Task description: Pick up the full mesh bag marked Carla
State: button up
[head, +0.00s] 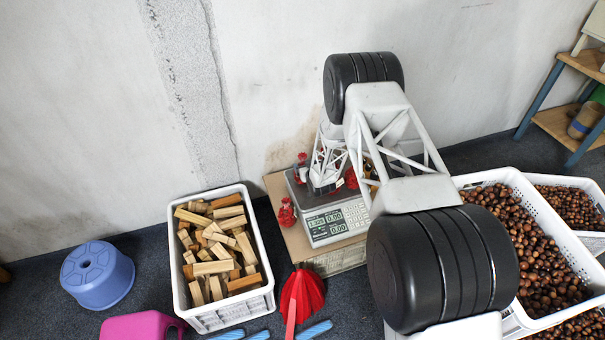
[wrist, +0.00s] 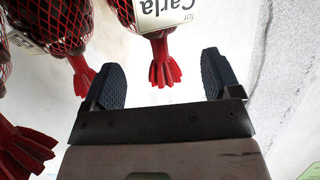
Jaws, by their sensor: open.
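In the wrist view, a red mesh bag (wrist: 124,14) of dark chestnuts hangs into the top of the picture. Its white tag (wrist: 172,14) reads "Carla" upside down. Its red gathered end (wrist: 163,66) points down between the fingers of my gripper (wrist: 162,75), which are wide apart on either side of it and appear not to touch it. The rest of the bag is cut off by the picture edge. In the head view, my gripper (head: 327,182) is over the scale (head: 335,223), and my arm hides much of that area; I cannot tell there which bag is Carla's.
Other red mesh bags (wrist: 50,28) crowd the left of the wrist view. In the head view, a red bag (head: 286,213) sits left of the scale. A crate of wood blocks (head: 227,318) stands left, and chestnut crates (head: 530,195) right. A blue stool (head: 97,274) stands far left.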

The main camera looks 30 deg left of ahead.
aim_at(303, 163)
jog(key=shift+x, duration=2.35)
jog(key=shift+f, duration=0.1)
jog(key=c, duration=1.4)
jog(key=shift+o, duration=0.2)
jog(key=shift+r, duration=0.25)
jog(key=shift+r, duration=1.6)
jog(key=s+d+r, duration=0.1)
jog(key=s+d, duration=0.8)
jog(key=s, duration=0.4)
jog(key=shift+d+r, duration=0.15)
jog(key=shift+r, duration=0.05)
